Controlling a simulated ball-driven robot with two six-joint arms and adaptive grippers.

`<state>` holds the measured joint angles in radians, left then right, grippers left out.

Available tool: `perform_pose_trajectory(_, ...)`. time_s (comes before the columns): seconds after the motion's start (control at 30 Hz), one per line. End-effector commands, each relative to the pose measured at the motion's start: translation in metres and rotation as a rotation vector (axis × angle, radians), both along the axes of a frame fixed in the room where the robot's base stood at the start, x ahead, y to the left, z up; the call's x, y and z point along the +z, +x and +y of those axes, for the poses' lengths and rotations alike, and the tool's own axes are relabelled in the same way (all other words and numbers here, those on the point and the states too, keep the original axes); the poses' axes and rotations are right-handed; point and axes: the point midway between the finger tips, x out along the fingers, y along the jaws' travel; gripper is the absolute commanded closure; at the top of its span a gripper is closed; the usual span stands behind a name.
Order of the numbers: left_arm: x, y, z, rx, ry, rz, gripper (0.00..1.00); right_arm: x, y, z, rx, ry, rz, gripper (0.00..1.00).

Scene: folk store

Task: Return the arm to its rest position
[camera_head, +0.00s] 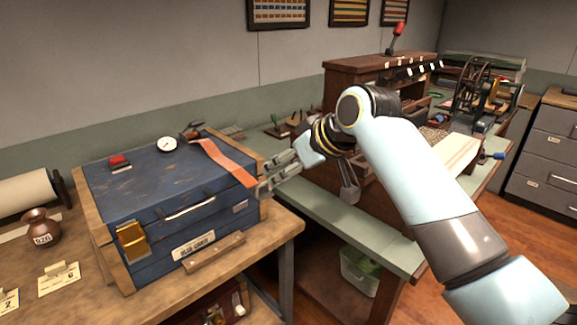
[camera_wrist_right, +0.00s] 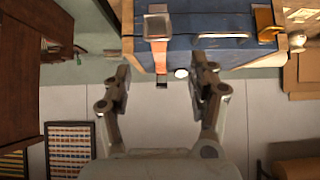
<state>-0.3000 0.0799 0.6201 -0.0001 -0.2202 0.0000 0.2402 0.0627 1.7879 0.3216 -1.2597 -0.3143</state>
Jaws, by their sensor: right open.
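My right arm (camera_head: 405,160) reaches in from the lower right, bent at the elbow. Its gripper (camera_head: 267,183) is beside the right edge of the blue box (camera_head: 150,185), near the hanging end of an orange strap (camera_head: 222,160). In the right wrist view the gripper (camera_wrist_right: 163,85) has its two fingers wide apart with nothing between them. The blue box (camera_wrist_right: 210,25) and the strap (camera_wrist_right: 158,55) lie beyond the fingertips there. I cannot tell whether a finger touches the box. My left gripper is not in view.
The box stands on a wooden table (camera_head: 275,228), with a round gauge (camera_head: 166,144) and a red-topped item (camera_head: 119,162) on its lid. A small jug (camera_head: 40,228) stands at left. A green-topped bench (camera_head: 375,240) and wooden cabinet (camera_head: 350,85) are behind my arm. Floor shows at right.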

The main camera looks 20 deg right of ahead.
Motion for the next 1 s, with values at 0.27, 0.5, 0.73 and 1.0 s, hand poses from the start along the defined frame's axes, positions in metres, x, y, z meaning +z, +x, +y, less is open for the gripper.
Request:
perform_pose_trajectory(0.27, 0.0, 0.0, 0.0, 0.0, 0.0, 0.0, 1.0, 0.0, 0.0, 0.0, 0.0, 0.0, -0.001, 0.41)
perform_pose_trajectory(0.5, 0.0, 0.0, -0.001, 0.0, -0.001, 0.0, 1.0, 0.0, 0.001, 0.0, 0.0, 0.0, -0.001, 0.41)
perform_pose_trajectory(0.73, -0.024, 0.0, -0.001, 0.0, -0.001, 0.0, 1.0, -0.06, -0.022, -0.001, -0.001, -0.001, 0.066, 0.41)
perform_pose_trajectory(1.0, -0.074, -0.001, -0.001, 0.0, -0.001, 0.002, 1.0, -0.263, -0.106, -0.017, -0.048, -0.03, 0.348, 0.41)
